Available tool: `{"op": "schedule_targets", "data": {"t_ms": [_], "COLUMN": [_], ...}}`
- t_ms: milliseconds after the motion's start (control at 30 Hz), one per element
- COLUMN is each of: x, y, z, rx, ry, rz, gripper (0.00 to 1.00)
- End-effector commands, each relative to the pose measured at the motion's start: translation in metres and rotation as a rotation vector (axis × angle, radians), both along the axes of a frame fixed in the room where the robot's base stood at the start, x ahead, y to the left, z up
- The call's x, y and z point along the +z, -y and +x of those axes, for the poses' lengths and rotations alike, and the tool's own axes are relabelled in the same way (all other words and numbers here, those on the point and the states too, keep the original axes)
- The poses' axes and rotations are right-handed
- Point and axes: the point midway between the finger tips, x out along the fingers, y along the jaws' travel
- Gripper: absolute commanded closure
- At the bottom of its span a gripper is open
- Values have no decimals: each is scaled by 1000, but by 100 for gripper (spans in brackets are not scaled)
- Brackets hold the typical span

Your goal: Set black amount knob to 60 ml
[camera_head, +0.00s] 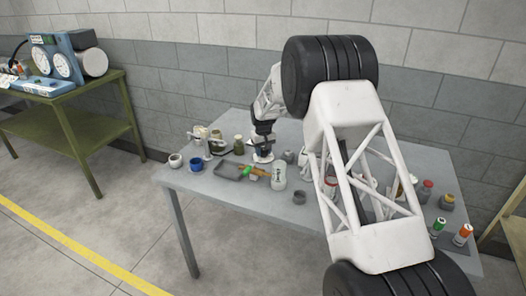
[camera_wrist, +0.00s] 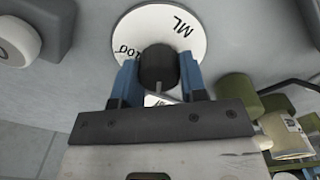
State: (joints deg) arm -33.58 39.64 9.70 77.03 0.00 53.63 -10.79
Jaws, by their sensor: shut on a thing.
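The black amount knob (camera_wrist: 158,66) stands in the middle of a round white dial (camera_wrist: 135,32) in the wrist view. The dial shows "ML" and part of another marking; its lower part is mostly hidden by my gripper. In the head view my gripper (camera_head: 263,143) is over the small white dial (camera_head: 263,158) on the grey table.
On the grey table (camera_head: 240,200) stand a blue cup (camera_head: 196,165), a grey tray (camera_head: 231,171), a white bottle (camera_head: 279,177) and several jars close to my gripper. My arm hides the table's middle right. A green bench (camera_head: 60,112) with gauges is at the left.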

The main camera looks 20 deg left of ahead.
Motion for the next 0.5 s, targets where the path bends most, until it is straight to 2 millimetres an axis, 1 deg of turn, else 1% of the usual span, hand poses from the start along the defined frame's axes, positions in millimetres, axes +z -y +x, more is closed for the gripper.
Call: {"op": "schedule_targets", "data": {"t_ms": [200,500], "x": [1,2], "y": [0,0], "z": [1,1], "rx": [-113,-164], "ry": [1,2], "rz": [1,2], "gripper": [85,85]}}
